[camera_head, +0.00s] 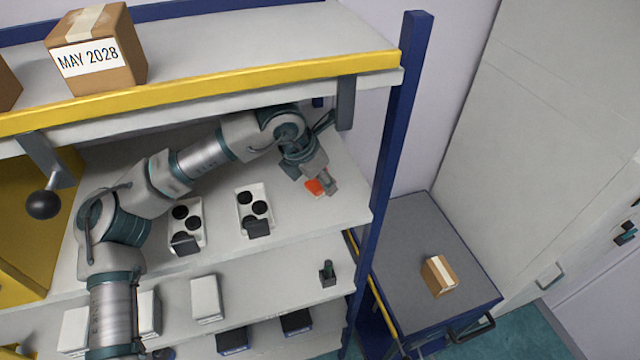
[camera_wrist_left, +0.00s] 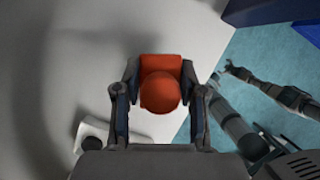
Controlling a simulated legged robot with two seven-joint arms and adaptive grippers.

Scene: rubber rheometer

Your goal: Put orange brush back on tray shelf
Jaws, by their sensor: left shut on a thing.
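The orange brush (camera_head: 314,187) is between the fingers of my left gripper (camera_head: 325,184), at the right end of the shelf (camera_head: 345,208) that bears the white trays. In the left wrist view the brush (camera_wrist_left: 160,90) shows a rounded orange knob in front of a flat orange block. Both fingers of the gripper (camera_wrist_left: 160,100) press on its sides. The brush looks close to the shelf surface; I cannot tell whether it touches. A jointed grey arm at the right of the wrist view seems to be my right one; its gripper (camera_wrist_left: 235,72) is small and unclear.
Two white trays with black round pieces, a left one (camera_head: 187,240) and a right one (camera_head: 240,206), stand left of the brush. A yellow-edged upper shelf (camera_head: 250,75) overhangs my arm. A blue post (camera_head: 385,165) bounds the shelf's right end. Bare shelf lies around the brush.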

